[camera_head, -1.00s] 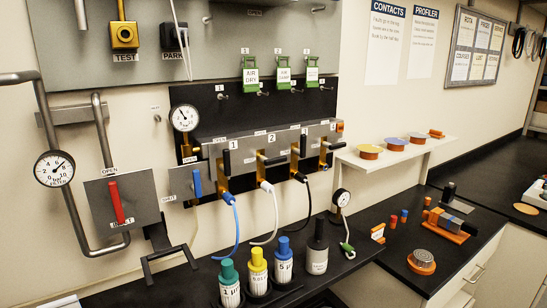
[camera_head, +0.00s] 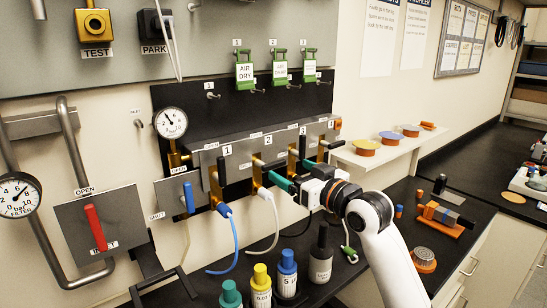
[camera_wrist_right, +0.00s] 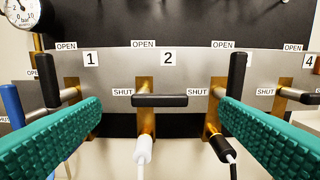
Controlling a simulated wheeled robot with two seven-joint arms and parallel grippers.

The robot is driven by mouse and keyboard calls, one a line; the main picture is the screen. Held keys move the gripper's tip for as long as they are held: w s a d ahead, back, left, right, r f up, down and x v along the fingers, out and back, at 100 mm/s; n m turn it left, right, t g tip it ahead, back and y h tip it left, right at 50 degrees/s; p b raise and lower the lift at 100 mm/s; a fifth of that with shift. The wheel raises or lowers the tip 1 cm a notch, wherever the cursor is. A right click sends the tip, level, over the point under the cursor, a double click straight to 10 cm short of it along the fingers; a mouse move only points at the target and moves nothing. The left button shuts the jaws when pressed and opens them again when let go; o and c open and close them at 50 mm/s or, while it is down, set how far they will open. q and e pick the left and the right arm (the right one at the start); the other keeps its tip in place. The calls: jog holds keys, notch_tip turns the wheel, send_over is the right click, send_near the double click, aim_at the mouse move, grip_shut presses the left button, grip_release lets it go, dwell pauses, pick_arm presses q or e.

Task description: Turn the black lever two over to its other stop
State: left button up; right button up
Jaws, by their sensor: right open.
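The black lever two (camera_wrist_right: 160,100) lies level below the number 2 label, its left end by the SHUT mark; OPEN is written above. My right gripper (camera_wrist_right: 160,112) is open, its green ridged fingers on either side of lever two with clear gaps and nothing held. In the head view the right gripper (camera_head: 290,173) reaches in from the right at the valve panel (camera_head: 240,150), its tips close to lever two. How far the fingertips are from the lever in depth is unclear. The left gripper is not seen.
Upright black lever one (camera_wrist_right: 47,80) and lever three (camera_wrist_right: 238,75) flank lever two, close to my fingers. White (camera_wrist_right: 143,150) and black hoses hang below. A blue lever (camera_head: 189,197), a red lever (camera_head: 95,228) and capped bottles (camera_head: 286,272) are nearby.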

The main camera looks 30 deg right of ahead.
aim_at(276, 163)
jog(key=w, duration=0.2)
jog(key=w+p, duration=0.1)
jog(key=w, duration=0.4)
jog(key=shift+w+a+f+p, duration=0.1)
jog(key=shift+w+a+p, duration=0.05)
jog(key=shift+a+p, duration=0.25)
jog(key=shift+w, duration=0.15)
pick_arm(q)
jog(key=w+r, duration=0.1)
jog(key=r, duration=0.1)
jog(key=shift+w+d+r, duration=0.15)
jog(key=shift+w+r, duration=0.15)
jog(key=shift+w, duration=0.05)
pick_arm(e)
jog(key=shift+w, duration=0.1)
jog(key=shift+c, duration=0.8)
jog(key=c, duration=0.8)
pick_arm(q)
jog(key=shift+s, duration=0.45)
pick_arm(e)
jog(key=shift+c, duration=0.2)
